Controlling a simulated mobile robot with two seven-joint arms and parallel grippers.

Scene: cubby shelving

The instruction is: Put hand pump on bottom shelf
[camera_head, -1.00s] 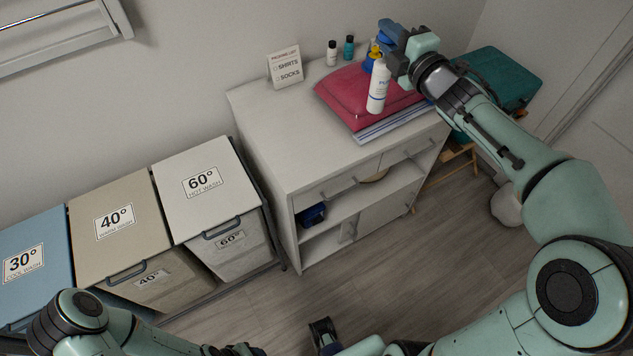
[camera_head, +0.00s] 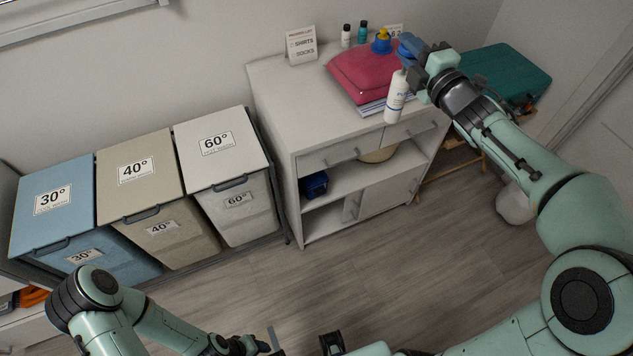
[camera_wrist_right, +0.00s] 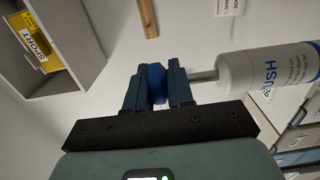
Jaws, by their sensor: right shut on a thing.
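The hand pump (camera_head: 396,97) is a white cylinder with a blue handle and a metal rod. My right gripper (camera_head: 408,50) is shut on its blue handle (camera_wrist_right: 156,83). The white body (camera_wrist_right: 265,67) sticks out to the right in the wrist view, with "PUSH" on it. In the head view the pump hangs slightly tilted by the front edge of the cabinet top, before the red towels. The bottom shelf (camera_head: 322,224) is the low open compartment of the white cabinet (camera_head: 298,190), beside a sliding door. My left gripper (camera_head: 255,345) is low at the picture's bottom edge, its jaws unclear.
Red towels (camera_head: 362,75) carry a blue and yellow object (camera_head: 381,42). A blue bin (camera_head: 314,185) and a bowl (camera_head: 378,155) sit on the shelf above. Laundry hampers (camera_head: 222,150) stand left. A teal case (camera_head: 507,75) is right. The floor in front is clear.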

